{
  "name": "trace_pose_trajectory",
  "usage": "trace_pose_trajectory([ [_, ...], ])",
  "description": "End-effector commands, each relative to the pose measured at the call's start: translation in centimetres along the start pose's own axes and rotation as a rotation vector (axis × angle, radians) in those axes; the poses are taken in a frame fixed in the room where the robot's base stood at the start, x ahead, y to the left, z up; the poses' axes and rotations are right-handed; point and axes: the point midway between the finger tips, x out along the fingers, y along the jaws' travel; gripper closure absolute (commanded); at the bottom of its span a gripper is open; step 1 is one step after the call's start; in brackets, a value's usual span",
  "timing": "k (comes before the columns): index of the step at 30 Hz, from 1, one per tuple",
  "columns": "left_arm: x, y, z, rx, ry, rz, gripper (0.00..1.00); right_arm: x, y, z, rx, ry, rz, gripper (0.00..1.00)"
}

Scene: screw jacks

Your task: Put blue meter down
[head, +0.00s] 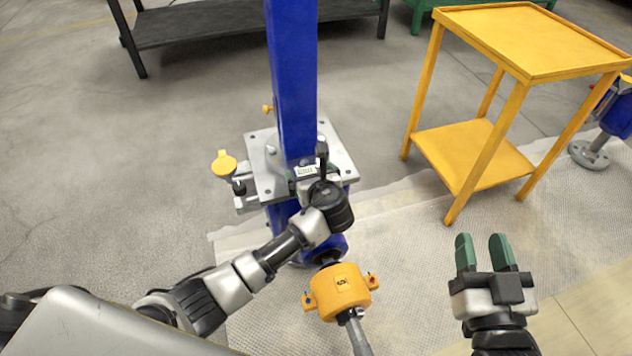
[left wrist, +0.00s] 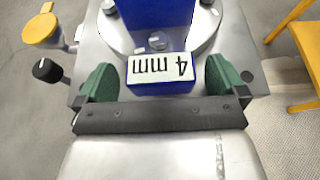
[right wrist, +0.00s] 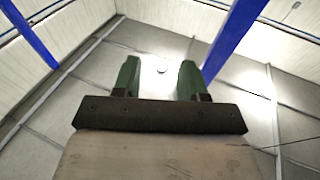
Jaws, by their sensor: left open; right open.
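The blue meter (left wrist: 160,86) has a white display reading "4 mm". In the left wrist view it sits between the two green fingertips of my left gripper (left wrist: 157,82), over the grey metal plate (left wrist: 105,50). The gripper is open, with a finger on each side of it. In the head view the meter's white display (head: 306,171) shows at the foot of the blue column (head: 291,80), and my left gripper (head: 318,172) partly hides it. I cannot tell whether it touches the plate. My right gripper (head: 484,252) is open and empty, fingers pointing up, also in the right wrist view (right wrist: 160,80).
A yellow two-shelf cart (head: 535,45) stands at the right. An orange block (head: 340,290) on a rod is below the plate. A yellow-capped fitting (head: 224,164) sticks out left of the plate. A dark bench (head: 200,25) is at the back.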

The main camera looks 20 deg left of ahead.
Motion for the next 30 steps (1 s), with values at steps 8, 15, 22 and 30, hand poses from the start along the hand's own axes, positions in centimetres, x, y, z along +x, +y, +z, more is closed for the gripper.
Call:
trace_pose_trajectory([
  [8, -3.1, 0.0, 0.2, -0.001, 0.001, -0.002, 0.0, -1.1, 0.7, 3.2, -0.006, -0.285, 0.017, 0.57],
  [15, -6.6, -0.1, 0.2, 0.0, 0.002, -0.003, 0.0, -3.7, 1.4, 6.5, -0.007, -0.598, 0.036, 0.57],
  [22, -9.8, -0.1, 0.2, -0.001, 0.002, -0.002, 0.0, -7.0, 1.9, 8.6, -0.005, -0.869, 0.054, 0.57],
  [30, -11.6, 0.0, 0.1, -0.001, 0.001, -0.001, 0.0, -9.5, 2.2, 9.7, -0.001, -1.032, 0.064, 0.57],
])
